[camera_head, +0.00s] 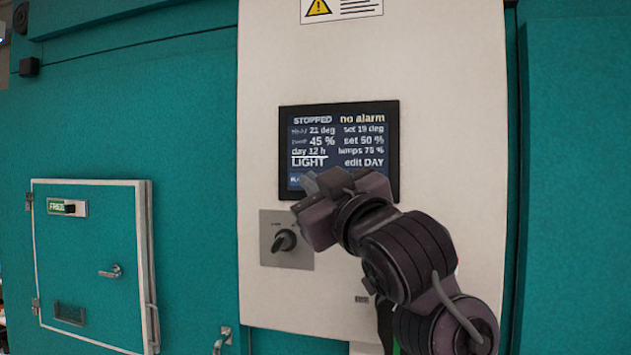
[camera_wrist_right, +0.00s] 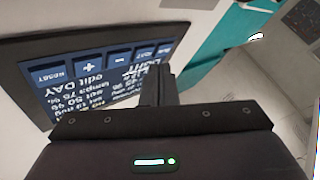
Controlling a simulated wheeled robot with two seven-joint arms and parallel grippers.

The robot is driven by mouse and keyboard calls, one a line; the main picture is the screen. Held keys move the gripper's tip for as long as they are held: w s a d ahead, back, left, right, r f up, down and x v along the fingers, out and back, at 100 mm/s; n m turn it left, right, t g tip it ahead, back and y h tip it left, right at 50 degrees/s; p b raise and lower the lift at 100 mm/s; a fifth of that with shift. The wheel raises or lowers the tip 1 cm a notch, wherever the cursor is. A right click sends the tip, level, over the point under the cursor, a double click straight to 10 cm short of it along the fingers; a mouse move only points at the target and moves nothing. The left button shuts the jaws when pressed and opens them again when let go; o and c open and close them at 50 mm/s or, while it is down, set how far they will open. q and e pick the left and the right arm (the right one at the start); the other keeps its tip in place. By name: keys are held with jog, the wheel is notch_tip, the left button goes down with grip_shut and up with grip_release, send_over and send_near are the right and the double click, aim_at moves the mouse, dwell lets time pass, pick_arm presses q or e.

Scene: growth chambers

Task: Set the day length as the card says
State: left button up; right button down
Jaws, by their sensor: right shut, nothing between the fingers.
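The dark display (camera_head: 338,140) on the pale panel reads "STOPPED", "no alarm", "day 12 h", "LIGHT", "lamps 75 %" and "edit DAY". In the right wrist view the display (camera_wrist_right: 72,95) appears upside down, with blue keys including the plus key (camera_wrist_right: 88,67), the minus key (camera_wrist_right: 120,59) and a RESET key (camera_wrist_right: 48,76). My right gripper (camera_head: 308,184) is shut and empty in front of the display's lower edge, hiding most of the key row. Its fingertips (camera_wrist_right: 160,72) show close to the keys; I cannot tell whether they touch. No day-length card is readable. My left gripper is out of view.
A rotary switch (camera_head: 285,240) sits on the panel below the display. A warning label (camera_head: 341,9) is above. A small teal door (camera_head: 90,262) with a handle is at the left. Teal walls flank the panel.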

jog(key=shift+s+a+b, duration=0.2)
jog(key=shift+s+a, duration=0.05)
jog(key=shift+s, duration=0.55)
jog(key=shift+s+a+b, duration=0.2)
jog(key=shift+s+a, duration=0.1)
jog(key=shift+s, duration=0.45)
jog(key=shift+s+a+b, duration=0.2)
jog(key=shift+s+a, duration=0.05)
jog(key=shift+s, duration=0.55)
dwell(1.6)
